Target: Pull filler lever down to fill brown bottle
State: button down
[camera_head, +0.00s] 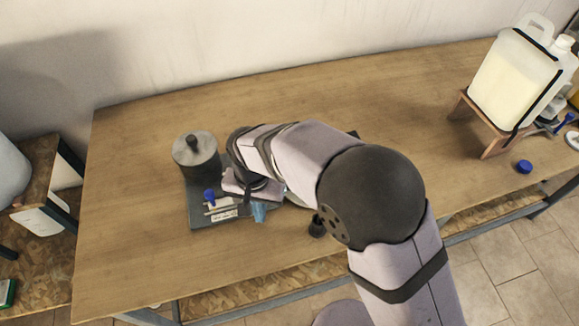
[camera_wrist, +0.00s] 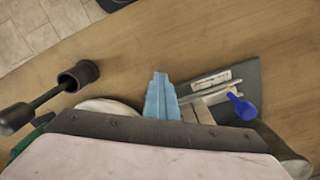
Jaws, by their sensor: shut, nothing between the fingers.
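My gripper (camera_head: 259,211) points down over the middle of the table, and its light blue fingers (camera_wrist: 161,98) are shut with nothing between them. A dark rod with a round knob at one end and a hollow cup at the other (camera_wrist: 45,96) is left of the fingers in the wrist view, apart from them. It may be the filler lever; a dark end (camera_head: 317,226) shows beside my arm in the head view. A grey plate (camera_head: 203,216) carries a blue nozzle-like part (camera_head: 209,195), also in the wrist view (camera_wrist: 241,105). I cannot make out a brown bottle; my arm hides part of the equipment.
A grey cylinder with a top knob (camera_head: 196,157) stands at the plate's back left. A pale jerrycan (camera_head: 514,80) rests on a wooden stand (camera_head: 499,140) at right, with a blue cap (camera_head: 524,166) in front. The table's front left (camera_head: 125,255) is clear.

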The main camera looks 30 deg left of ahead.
notch_tip(320, 180, up, 13)
jog(key=w+a+p, duration=0.1)
jog(key=p, duration=0.9)
jog(key=shift+w+a+r, duration=0.15)
jog(key=shift+w+a, duration=0.1)
jog(key=shift+a, duration=0.05)
jog(key=shift+r, duration=0.1)
notch_tip(320, 180, up, 6)
jog(key=w+a+p, duration=0.1)
jog(key=w+p, duration=0.1)
jog(key=p, duration=0.4)
jog(key=shift+a, duration=0.35)
dwell(0.8)
